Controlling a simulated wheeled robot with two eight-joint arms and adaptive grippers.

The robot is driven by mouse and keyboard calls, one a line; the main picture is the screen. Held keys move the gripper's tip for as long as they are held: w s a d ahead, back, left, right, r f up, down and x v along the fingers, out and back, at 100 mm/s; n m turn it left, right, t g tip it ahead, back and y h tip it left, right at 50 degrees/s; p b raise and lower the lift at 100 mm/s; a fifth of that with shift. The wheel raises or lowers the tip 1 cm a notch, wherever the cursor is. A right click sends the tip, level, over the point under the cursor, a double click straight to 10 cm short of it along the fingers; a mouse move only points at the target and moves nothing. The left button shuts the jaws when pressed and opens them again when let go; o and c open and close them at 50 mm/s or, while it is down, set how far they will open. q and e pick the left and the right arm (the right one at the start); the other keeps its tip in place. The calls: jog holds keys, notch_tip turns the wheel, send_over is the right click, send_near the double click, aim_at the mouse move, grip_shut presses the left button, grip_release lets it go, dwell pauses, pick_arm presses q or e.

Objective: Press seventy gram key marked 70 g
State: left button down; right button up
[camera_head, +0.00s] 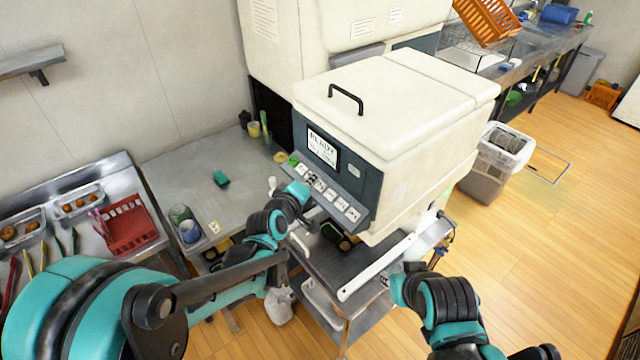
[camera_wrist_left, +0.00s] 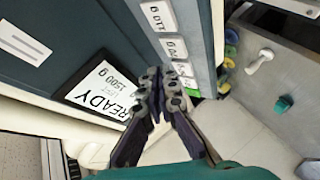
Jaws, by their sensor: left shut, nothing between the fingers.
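In the left wrist view the closed fingertips (camera_wrist_left: 165,78) are empty and lie across the view beside the keys. One key (camera_wrist_left: 174,47) shows just above the tips and another (camera_wrist_left: 187,72) is partly covered by them. Their numbers are too small to read surely, so I cannot tell which is 70 g. Contact is unclear.
The display reads READY in the left wrist view (camera_wrist_left: 103,88). A steel table (camera_head: 215,180) with cups stands left, and a red basket (camera_head: 128,222) farther left. A white bar (camera_head: 375,268) projects below the machine. My right arm (camera_head: 440,300) is at the lower right; its gripper does not show.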

pick_arm(q)
jog(key=r, duration=0.1)
jog(key=a+r+p, duration=0.1)
jog(key=s+r+p, duration=0.1)
jog(key=shift+s+a+r, duration=0.1)
jog(key=shift+a+r, duration=0.2)
dwell(0.6)
jog(key=s+a+f+m+g+y+b, duration=0.2)
jog(key=s+a+f, duration=0.3)
jog(key=s, duration=0.4)
jog(key=s+a+f+m+g+y+b, duration=0.1)
jog(key=s+a+f+m+g+b, duration=0.1)
jog(key=s, duration=0.7)
jog(key=s+a+f+m+g+y+b, duration=0.1)
jog(key=s+a+f+m+y+b, duration=0.1)
jog(key=s+a+f+m+b, duration=0.2)
jog(key=s+a+f+b, duration=0.3)
jog(key=s+a, duration=0.2)
jog(key=a, duration=0.1)
jog(key=shift+f+g+y, duration=0.3)
jog(key=shift+g, duration=0.1)
